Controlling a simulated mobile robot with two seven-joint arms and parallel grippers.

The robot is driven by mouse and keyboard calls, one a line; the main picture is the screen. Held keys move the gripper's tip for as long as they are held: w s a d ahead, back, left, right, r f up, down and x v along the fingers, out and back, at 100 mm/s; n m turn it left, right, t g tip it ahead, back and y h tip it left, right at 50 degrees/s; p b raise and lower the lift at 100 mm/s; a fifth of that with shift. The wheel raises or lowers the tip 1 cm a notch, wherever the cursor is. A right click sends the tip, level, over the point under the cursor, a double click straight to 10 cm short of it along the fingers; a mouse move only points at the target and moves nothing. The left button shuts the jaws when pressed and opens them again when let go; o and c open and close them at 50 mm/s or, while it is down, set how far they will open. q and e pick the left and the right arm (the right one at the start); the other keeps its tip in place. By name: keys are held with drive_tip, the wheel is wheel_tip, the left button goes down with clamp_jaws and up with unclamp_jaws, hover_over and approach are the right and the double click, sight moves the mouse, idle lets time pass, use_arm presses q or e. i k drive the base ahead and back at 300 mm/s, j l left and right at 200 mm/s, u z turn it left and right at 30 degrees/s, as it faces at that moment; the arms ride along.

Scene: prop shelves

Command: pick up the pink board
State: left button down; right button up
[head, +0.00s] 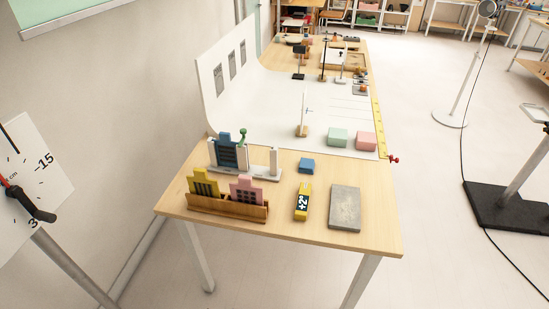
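The pink board (246,188) has a stepped, building-like outline with dark window marks. It stands upright in a wooden rack (226,208) at the near left of the table, to the right of a yellow board (204,183) of similar kind. The rack's front wall hides its lower edge. Neither of my grippers is in view.
Behind the rack, a blue board (229,152) stands in a white holder. A yellow-black block (303,202) and grey slab (345,207) lie to the right. Pink (367,140) and green (338,137) blocks sit farther back. A dial panel (30,170) stands left.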

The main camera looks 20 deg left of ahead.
sight(244, 191)
drive_tip(key=i+l+u, duration=0.1)
drive_tip(key=i+u, duration=0.15)
drive_tip(key=u, duration=0.25)
drive_tip(key=i+l+u, duration=0.15)
drive_tip(key=u, duration=0.3)
drive_tip(key=i+l+u, duration=0.3)
drive_tip(key=u, duration=0.2)
drive_tip(key=i+l+u, duration=0.15)
drive_tip(key=l+u, duration=0.15)
drive_tip(key=u, duration=0.2)
